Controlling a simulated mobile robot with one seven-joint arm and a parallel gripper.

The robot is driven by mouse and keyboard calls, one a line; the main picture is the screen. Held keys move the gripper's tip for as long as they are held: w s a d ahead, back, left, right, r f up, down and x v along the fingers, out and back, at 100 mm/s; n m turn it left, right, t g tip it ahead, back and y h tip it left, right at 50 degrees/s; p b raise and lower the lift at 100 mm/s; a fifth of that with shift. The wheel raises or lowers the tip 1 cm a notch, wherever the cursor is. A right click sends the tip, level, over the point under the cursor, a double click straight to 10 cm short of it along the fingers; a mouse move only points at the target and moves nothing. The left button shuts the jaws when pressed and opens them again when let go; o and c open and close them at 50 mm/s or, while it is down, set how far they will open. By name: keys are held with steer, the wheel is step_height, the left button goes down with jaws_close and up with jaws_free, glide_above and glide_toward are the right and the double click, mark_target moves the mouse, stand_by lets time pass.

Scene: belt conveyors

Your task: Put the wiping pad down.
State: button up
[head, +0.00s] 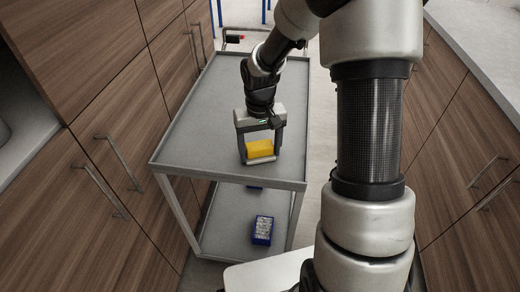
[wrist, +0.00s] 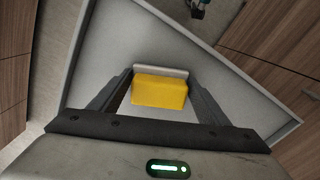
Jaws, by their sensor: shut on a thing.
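The wiping pad is a yellow block (head: 260,148) with a pale grey strip along one side, seen near the front end of the grey cart top. My gripper (head: 260,155) is shut on it, with one finger at each side. In the wrist view the yellow pad (wrist: 159,92) sits between the two dark fingers of my gripper (wrist: 160,88), over the cart top. I cannot tell whether the pad touches the surface.
The grey cart (head: 195,140) has a raised rim and is otherwise largely clear on top. A blue box with pale contents (head: 262,230) stands on its lower shelf. Wooden cabinets (head: 90,150) with bar handles line the left, and more cabinets (head: 465,150) line the right.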

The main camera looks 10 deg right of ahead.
steer(key=o, duration=1.2)
steer(key=shift+f, duration=0.15)
steer(key=shift+c, duration=0.2)
